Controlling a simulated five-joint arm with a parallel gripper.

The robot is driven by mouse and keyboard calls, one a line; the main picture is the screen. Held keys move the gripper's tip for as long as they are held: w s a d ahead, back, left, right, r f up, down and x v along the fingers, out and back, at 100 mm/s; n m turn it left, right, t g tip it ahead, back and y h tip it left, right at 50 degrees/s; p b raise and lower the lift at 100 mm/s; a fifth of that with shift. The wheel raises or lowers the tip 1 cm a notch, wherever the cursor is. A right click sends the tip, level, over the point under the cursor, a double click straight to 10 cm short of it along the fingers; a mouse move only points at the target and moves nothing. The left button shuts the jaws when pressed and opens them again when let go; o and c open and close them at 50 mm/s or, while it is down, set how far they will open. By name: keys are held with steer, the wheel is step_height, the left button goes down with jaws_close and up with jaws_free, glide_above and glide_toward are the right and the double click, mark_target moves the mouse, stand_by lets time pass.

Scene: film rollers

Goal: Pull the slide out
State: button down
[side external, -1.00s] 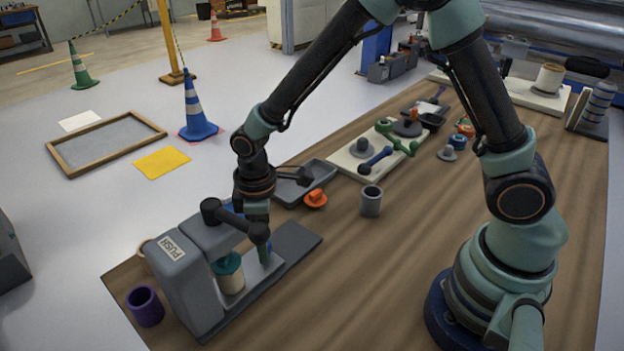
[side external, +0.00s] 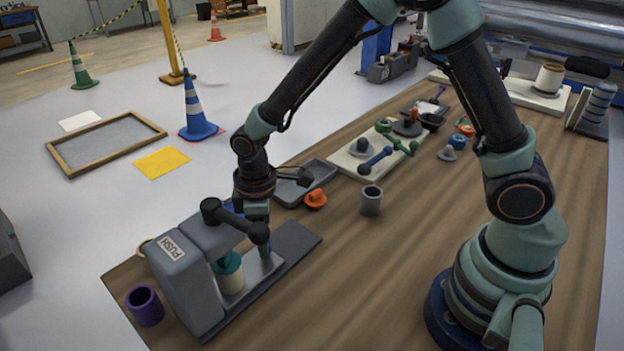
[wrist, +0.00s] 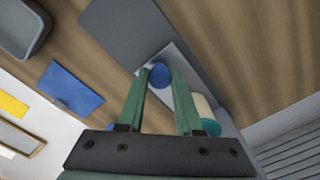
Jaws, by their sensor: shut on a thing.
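The grey press marked PUSH (side external: 172,285) stands at the near left end of the wooden table, with a dark lever (side external: 235,220) across its top. Its slide is a light grey plate (side external: 262,272) low on the dark base (side external: 298,240); it also shows in the wrist view (wrist: 183,62). A cream roller with a teal cap (side external: 231,280) stands under the press head. My gripper (wrist: 160,74) points down at the slide, shut on the blue knob (wrist: 159,78) between its green fingers. In the side view my fingertips are partly hidden behind the lever.
A purple cup (side external: 145,306) stands left of the press. A dark tray (side external: 318,172), an orange piece (side external: 316,197) and a grey cup (side external: 370,201) lie beyond it. A cream board with a blue-green handle (side external: 350,160) is farther back. The table right of the base is clear.

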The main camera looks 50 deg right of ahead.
steer(key=shift+d, duration=0.1)
stand_by(0.8)
steer(key=d, duration=1)
steer(key=shift+d, duration=0.2)
steer(key=c, duration=0.6)
jaws_free()
steer(key=shift+a+r, duration=0.1)
steer(key=shift+r, duration=6)
